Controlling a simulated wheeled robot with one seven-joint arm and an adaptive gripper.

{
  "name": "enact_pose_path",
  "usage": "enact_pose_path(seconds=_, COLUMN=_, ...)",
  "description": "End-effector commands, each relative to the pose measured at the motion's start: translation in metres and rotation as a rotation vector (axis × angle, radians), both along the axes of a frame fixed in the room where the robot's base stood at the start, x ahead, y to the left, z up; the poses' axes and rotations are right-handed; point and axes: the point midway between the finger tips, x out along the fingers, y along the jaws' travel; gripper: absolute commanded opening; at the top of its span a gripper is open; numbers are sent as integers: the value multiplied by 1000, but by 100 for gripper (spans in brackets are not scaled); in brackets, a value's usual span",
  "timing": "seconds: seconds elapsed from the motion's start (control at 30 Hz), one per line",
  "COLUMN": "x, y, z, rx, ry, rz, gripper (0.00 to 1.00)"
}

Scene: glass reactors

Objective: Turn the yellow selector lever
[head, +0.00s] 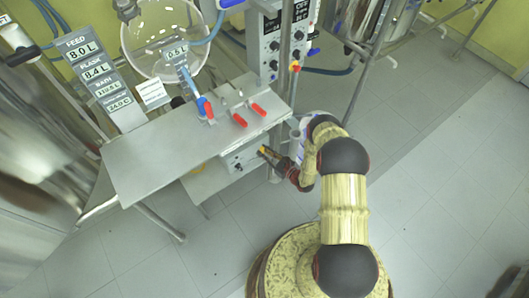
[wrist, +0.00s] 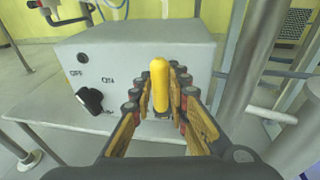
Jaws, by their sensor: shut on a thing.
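The yellow selector lever (wrist: 159,86) stands upright in the middle of the wrist view, in front of a grey control box (wrist: 200,55). My gripper (wrist: 158,98) has one finger on each side of the lever and is shut on it. The fingers hide the lever's base and the box face behind it. In the head view my gripper (head: 268,155) is at the front of the control box (head: 245,155), below the steel table; the lever is hardly distinguishable there.
A black knob (wrist: 90,98) with "OFF" lettering nearby is left of the lever. Steel posts (wrist: 252,60) stand close on the right. In the head view, a steel table top (head: 150,160) with red-handled valves (head: 240,120) lies above the box. The floor in front is open.

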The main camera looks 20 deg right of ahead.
Motion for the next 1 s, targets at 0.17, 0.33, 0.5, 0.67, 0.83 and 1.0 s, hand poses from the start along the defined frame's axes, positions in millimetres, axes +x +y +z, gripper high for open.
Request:
enact_pose_path(seconds=0.17, x=-1, y=1, z=-1, rx=1, ry=3, rz=2, gripper=0)
enact_pose_path(seconds=0.33, x=-1, y=1, z=-1, rx=2, ry=2, rz=2, gripper=25)
enact_pose_path(seconds=0.5, x=0, y=1, z=0, rx=2, ry=1, rz=1, gripper=25)
enact_pose_path(seconds=0.67, x=-2, y=-1, z=0, rx=2, ry=1, rz=0, gripper=25)
enact_pose_path(seconds=0.83, x=-18, y=-10, z=2, rx=2, ry=2, rz=-2, gripper=25)
enact_pose_path(seconds=1.0, x=-48, y=-26, z=8, rx=3, ry=4, rz=-5, gripper=25)
